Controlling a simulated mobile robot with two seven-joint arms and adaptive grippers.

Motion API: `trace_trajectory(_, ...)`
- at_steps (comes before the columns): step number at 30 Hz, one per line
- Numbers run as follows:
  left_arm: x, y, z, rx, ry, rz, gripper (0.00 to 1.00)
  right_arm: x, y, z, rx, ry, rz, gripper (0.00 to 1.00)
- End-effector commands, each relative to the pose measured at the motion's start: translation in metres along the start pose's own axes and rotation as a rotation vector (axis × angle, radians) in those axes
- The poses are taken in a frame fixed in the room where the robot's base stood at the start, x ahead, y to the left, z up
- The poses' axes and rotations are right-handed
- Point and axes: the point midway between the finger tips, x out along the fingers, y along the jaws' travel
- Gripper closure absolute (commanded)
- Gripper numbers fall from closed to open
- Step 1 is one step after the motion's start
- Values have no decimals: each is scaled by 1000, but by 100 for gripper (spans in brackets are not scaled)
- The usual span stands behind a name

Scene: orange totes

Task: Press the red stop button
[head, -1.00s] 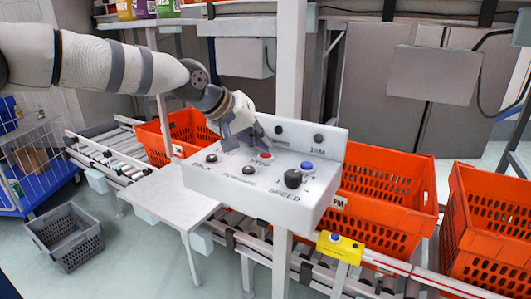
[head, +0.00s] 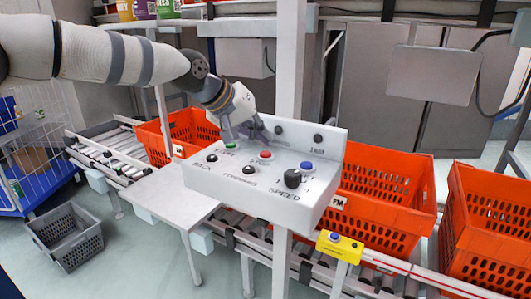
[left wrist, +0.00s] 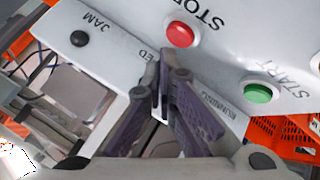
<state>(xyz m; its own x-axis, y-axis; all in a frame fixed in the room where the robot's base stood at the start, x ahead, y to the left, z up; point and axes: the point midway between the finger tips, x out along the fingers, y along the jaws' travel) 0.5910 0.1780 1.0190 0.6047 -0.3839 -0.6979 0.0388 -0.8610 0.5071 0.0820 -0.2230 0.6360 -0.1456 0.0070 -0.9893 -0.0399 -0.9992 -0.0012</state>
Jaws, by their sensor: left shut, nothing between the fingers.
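The red stop button (head: 265,155) is on the sloped top of the white control box (head: 255,199). It also shows in the left wrist view (left wrist: 180,34), beside the word STOP. My left gripper (head: 245,134) is above the box's back part, just up and left of the red button in the head view. In the left wrist view its fingers (left wrist: 163,62) are shut and empty, with the red button up and right of the tips. I see a gap between fingers and button in both pictures. My right gripper is not in view.
A green START button (head: 231,145) is left of the red one. Black buttons, a blue button (head: 306,166) and a black speed knob (head: 292,178) share the panel. A post (head: 290,65) rises behind the box. Orange totes (head: 385,200) stand on the conveyor behind.

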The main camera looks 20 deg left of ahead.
Motion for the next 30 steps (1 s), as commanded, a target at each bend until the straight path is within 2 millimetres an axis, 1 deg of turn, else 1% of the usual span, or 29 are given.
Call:
trace_trajectory(6, -16, 12, -12, 3, 7, 2, 100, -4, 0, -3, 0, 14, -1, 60)
trace_trajectory(15, -34, 25, -25, 2, 5, 2, 100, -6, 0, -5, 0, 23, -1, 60)
trace_trajectory(30, -35, 26, -25, 1, 2, 1, 100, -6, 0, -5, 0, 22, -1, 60)
